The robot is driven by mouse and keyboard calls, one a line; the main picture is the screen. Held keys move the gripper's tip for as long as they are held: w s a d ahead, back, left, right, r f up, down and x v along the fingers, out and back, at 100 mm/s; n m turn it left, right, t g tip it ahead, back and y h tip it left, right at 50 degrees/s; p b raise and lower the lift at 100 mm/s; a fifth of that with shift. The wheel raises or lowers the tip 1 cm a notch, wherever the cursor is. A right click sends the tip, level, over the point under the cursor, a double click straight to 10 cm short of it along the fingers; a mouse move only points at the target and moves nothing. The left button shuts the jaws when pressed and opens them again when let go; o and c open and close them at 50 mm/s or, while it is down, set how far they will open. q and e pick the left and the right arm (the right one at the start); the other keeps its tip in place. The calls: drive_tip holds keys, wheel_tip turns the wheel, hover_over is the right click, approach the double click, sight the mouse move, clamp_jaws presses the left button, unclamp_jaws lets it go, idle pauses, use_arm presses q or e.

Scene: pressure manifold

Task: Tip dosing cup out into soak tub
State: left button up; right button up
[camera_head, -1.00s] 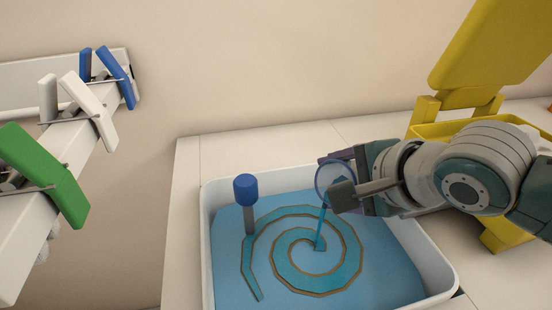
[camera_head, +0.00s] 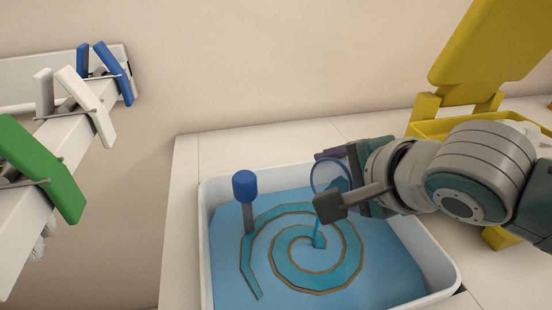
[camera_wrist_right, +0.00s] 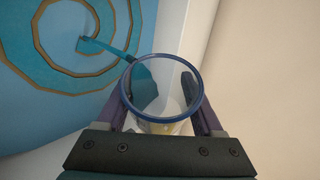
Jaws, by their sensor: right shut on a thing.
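The dosing cup (camera_head: 314,181) is clear with a blue rim. My right gripper (camera_head: 332,184) is shut on it and holds it tilted above the soak tub (camera_head: 206,245), its mouth facing left. A blue stream (camera_head: 317,230) falls from the cup into the tub, landing at the middle of a spiral track. The right wrist view shows the cup's round rim (camera_wrist_right: 163,58) between my fingers and the stream (camera_wrist_right: 104,47) leaving its lip. The near finger hides part of the cup and stream in the head view. My left gripper is not in view.
A blue-topped grey post (camera_head: 245,188) stands inside the tub at the left. A yellow container (camera_head: 500,45) with a raised lid is behind my right arm. A white rail (camera_head: 100,110) with green, white and blue clips is at the far left. Free counter (camera_head: 240,150) lies behind the tub.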

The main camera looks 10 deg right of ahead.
drive_tip(key=shift+s+a+r+h+b, duration=0.1)
drive_tip(key=shift+s+a+h+b, duration=0.05)
drive_tip(key=shift+a+h+b, duration=0.15)
drive_tip(key=shift+r+n+t, duration=0.2)
drive_tip(key=shift+n+t, duration=0.2)
idle(0.6)
drive_tip(key=shift+r+h, duration=0.1)
drive_tip(key=shift+h, duration=0.3)
drive_tip(key=shift+w+d+f+m+g+y+p, duration=0.2)
drive_tip(key=shift+d+f+m+g+y+p, duration=0.1)
drive_tip(key=shift+d+y+p, duration=0.15)
drive_tip(key=shift+w+d+f+m+g+y+p, duration=0.15)
drive_tip(key=shift+d+m+g+y+p, duration=0.2)
drive_tip(key=shift+y, duration=0.2)
drive_tip(key=shift+a+f, duration=0.25)
drive_tip(key=shift+s, duration=0.1)
drive_tip(key=shift+y, duration=0.3)
